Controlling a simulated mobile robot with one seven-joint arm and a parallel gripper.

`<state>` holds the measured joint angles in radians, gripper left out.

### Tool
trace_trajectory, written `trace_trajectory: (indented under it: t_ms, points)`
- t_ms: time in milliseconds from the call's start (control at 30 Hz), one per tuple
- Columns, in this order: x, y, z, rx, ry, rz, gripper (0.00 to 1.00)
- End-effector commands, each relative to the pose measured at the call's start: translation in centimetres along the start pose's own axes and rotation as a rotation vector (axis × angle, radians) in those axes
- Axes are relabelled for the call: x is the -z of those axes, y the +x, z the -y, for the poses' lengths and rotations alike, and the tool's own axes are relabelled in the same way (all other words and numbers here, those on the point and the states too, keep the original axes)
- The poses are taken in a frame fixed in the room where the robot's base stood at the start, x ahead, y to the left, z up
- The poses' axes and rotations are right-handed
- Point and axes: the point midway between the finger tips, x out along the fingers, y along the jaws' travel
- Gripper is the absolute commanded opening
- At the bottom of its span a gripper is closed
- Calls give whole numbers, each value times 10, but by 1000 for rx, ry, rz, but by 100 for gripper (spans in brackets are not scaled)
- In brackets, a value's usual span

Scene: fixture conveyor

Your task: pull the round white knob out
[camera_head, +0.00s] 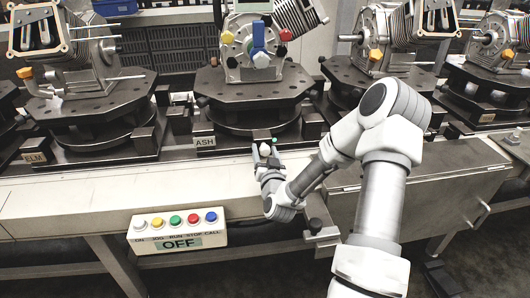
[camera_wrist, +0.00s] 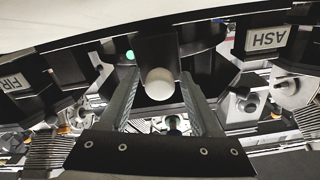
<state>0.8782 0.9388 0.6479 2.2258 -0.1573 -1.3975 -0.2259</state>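The round white knob (camera_head: 265,149) is on the front of the dark fixture base beside the ASH label. My gripper (camera_head: 267,158) reaches up to it from the front. In the wrist view the knob (camera_wrist: 159,83) lies between the two fingers of my gripper (camera_wrist: 158,78), near their tips. The fingers are apart, with a narrow gap showing on each side of the knob. Whether the fingertips reach past the knob in depth is hard to tell.
A small green light (camera_head: 274,140) glows beside the knob. The ASH label (camera_head: 205,142) is left of it. A button box (camera_head: 178,230) reading OFF hangs on the bench front. Fixtures with engine parts line the conveyor.

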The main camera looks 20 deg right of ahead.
Motion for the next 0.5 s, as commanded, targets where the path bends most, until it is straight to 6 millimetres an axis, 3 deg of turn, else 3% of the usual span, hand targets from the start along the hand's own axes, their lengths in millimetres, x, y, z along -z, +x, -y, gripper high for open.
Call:
trace_trajectory:
  t_ms: [33, 333, 500]
  points:
    - [0, 0, 0, 0, 0, 0, 53]
    - [0, 0, 0, 0, 0, 0, 0]
    - [0, 0, 0, 0, 0, 0, 0]
